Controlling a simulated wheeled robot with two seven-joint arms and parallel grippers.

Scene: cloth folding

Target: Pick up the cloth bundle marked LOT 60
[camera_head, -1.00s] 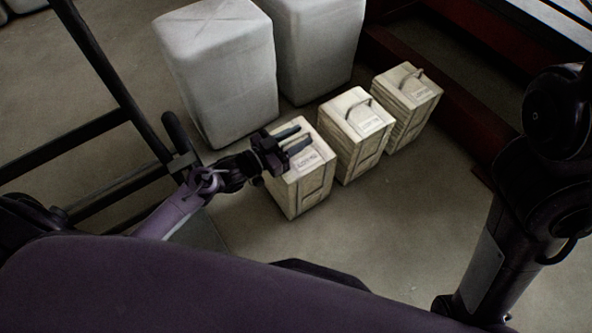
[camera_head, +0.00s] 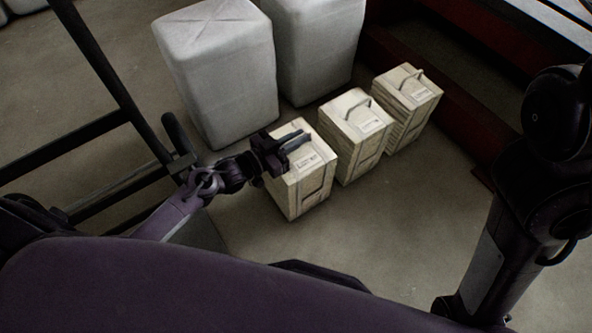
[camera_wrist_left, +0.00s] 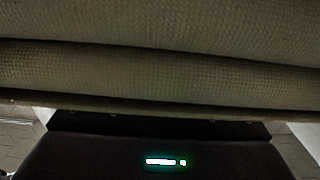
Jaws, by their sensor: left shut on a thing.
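Three pale cloth bundles stand in a row on the floor. The nearest bundle (camera_head: 297,190) has a white label on top; its print is too small for me to read surely. My left gripper (camera_head: 293,141) is at the top of this bundle, its fingers closed together there. The fingers hide the part they grip, likely a handle strap. The bundle stands upright and I see no clear gap under it. Close folded cloth (camera_wrist_left: 160,75) fills the upper left wrist view, above a dark housing. My right arm is at the right edge; its gripper does not show.
The middle bundle (camera_head: 352,145) and far bundle (camera_head: 408,103) have looped handles and labels. Two large white wrapped blocks (camera_head: 217,75) (camera_head: 315,50) stand behind. A dark metal frame (camera_head: 110,80) is at left, a dark red ledge (camera_head: 440,85) at right. Floor in front is clear.

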